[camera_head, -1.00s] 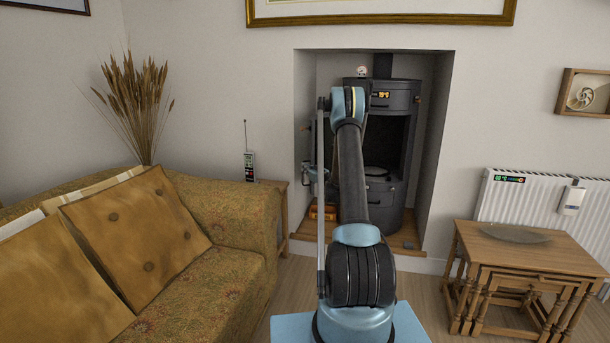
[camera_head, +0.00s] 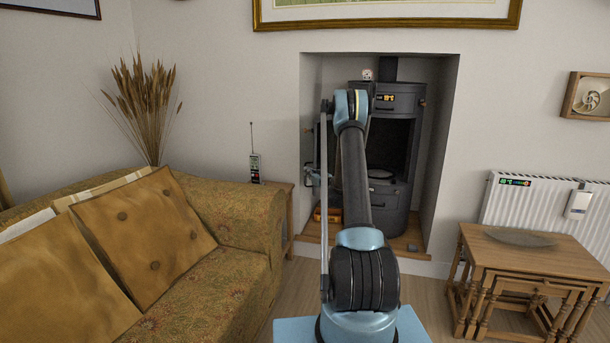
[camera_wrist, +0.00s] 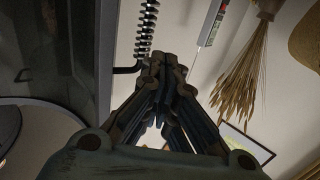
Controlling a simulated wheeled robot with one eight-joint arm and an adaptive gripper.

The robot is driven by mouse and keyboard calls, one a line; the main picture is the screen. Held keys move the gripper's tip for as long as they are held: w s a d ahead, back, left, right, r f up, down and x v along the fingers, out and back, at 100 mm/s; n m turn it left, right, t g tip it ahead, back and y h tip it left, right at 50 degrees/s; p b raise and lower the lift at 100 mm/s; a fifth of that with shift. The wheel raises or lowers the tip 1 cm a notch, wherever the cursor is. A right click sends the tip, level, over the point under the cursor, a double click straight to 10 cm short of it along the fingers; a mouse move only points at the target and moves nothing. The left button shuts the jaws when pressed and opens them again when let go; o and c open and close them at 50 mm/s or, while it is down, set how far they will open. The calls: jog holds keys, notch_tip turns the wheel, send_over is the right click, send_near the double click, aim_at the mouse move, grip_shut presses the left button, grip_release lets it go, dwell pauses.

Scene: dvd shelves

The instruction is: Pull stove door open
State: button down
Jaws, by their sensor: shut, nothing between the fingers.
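The dark grey stove (camera_head: 399,103) stands in the wall alcove, its front showing a dark opening. A coiled metal handle (camera_wrist: 147,25) on a bent black bracket shows in the wrist view, beside a dark grey panel (camera_wrist: 75,45). My gripper (camera_wrist: 160,62) is shut and empty, its fingertips close beside the handle's bracket end; I cannot tell whether they touch. In the head view my arm hides most of the gripper.
A patterned sofa (camera_head: 225,225) fills the left. Nested wooden tables (camera_head: 510,255) stand at the right before a white radiator (camera_head: 520,205). Dried wheat (camera_head: 145,105) and a handset (camera_head: 255,168) are left of the alcove. Open floor (camera_head: 425,300) lies between sofa and tables.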

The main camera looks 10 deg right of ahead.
jog(key=a+v, duration=0.1)
jog(key=v, duration=0.8)
jog(key=s+a+r+g+y, duration=0.1)
jog(key=s+a+r+g, duration=0.3)
jog(key=s+a+r, duration=0.55)
jog(key=s+a+r+g+h, duration=0.1)
jog(key=s+r+g, duration=0.1)
jog(key=s, duration=0.6)
jog(key=s+a+r+g, duration=0.1)
jog(key=s+r+g, duration=0.1)
jog(key=s, duration=0.7)
jog(key=s+d+f+m+g+h, duration=0.1)
jog(key=s+d+f+g+h, duration=0.1)
jog(key=s, duration=1)
jog(key=s+d+f+m+g+h, duration=0.2)
jog(key=s+d+f+h, duration=0.1)
jog(key=s, duration=1)
jog(key=s+d+f+m+g+h, duration=0.1)
jog(key=s+d+f, duration=0.3)
jog(key=s, duration=0.9)
jog(key=shift+f+m+g+h, duration=0.45)
jog(key=shift+g+h, duration=0.15)
jog(key=shift+h, duration=0.2)
